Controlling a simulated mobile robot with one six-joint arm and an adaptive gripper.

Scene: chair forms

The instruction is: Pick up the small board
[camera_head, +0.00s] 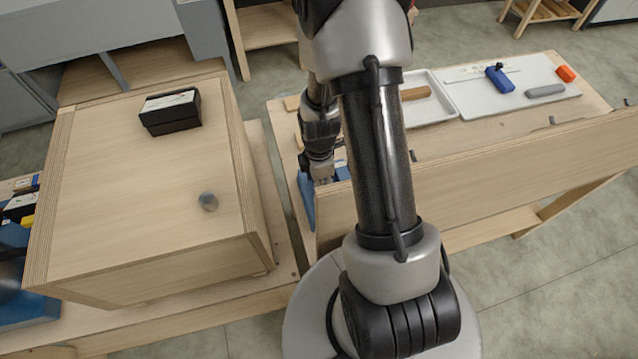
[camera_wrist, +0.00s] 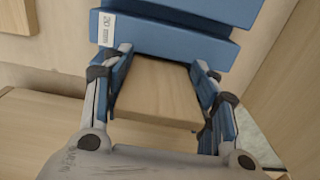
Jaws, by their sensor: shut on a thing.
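The small board (camera_wrist: 158,98) is a plain light-wood piece in the wrist view. It lies between the two blue-padded fingers of my gripper (camera_wrist: 163,80), which are shut on its sides. Beyond it is a blue stepped holder (camera_wrist: 175,38) with a white label that seems to read 20 mm. I cannot tell whether the board touches the holder. In the head view my gripper (camera_head: 322,176) points down over the bench, close to the blue holder (camera_head: 307,200). The board cannot be made out there, and my arm hides part of that area.
A wooden box (camera_head: 130,215) stands on the left, with a black case (camera_head: 171,112) and a grey round piece (camera_head: 208,201) on top. A raised wooden panel (camera_head: 500,165) edges the right bench. Behind it are a white tray (camera_head: 440,106), blue tool (camera_head: 499,79) and orange block (camera_head: 566,73).

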